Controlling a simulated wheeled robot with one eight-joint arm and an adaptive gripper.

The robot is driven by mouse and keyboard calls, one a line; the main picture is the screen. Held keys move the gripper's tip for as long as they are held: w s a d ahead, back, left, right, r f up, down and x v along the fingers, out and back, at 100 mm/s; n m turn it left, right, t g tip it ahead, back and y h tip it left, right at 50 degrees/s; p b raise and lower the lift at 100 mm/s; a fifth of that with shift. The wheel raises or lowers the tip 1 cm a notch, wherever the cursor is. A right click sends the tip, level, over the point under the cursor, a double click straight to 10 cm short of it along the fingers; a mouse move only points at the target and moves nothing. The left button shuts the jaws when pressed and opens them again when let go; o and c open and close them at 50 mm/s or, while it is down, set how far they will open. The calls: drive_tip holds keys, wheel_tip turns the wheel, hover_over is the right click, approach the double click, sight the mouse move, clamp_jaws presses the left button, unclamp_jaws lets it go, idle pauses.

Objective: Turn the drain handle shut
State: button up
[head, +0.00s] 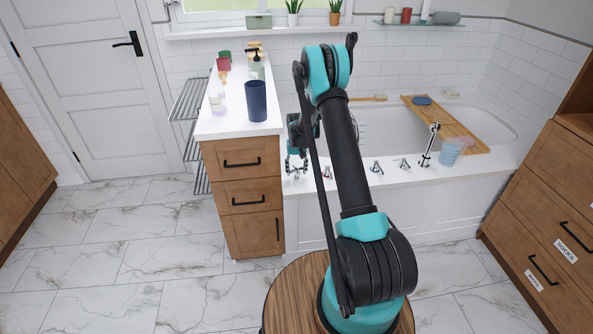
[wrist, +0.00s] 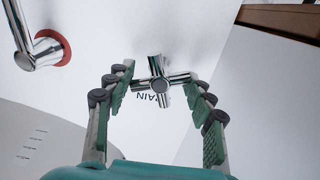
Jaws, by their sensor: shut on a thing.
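The drain handle (wrist: 158,86) is a chrome cross-shaped handle on the white tub ledge, with dark lettering beside it partly hidden, reading upside down. My gripper (wrist: 160,88) has one green-padded finger on each side of the handle, closed on its arms in the wrist view. In the head view my gripper (head: 297,166) is low at the left end of the tub ledge, beside the wooden cabinet. My gripper hides the drain handle there.
A chrome fitting with a red ring (wrist: 47,50) stands close by the handle. Further right on the ledge are chrome taps (head: 376,167), a hand shower (head: 431,145) and a blue cup (head: 451,152). The cabinet (head: 243,190) borders my gripper on the left.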

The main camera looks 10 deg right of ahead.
sight(297, 169)
drive_tip(key=m, duration=0.4)
idle(0.6)
drive_tip(key=o, duration=1.2)
drive_tip(key=shift+c, duration=0.2)
wheel_tip(297, 169, up, 12)
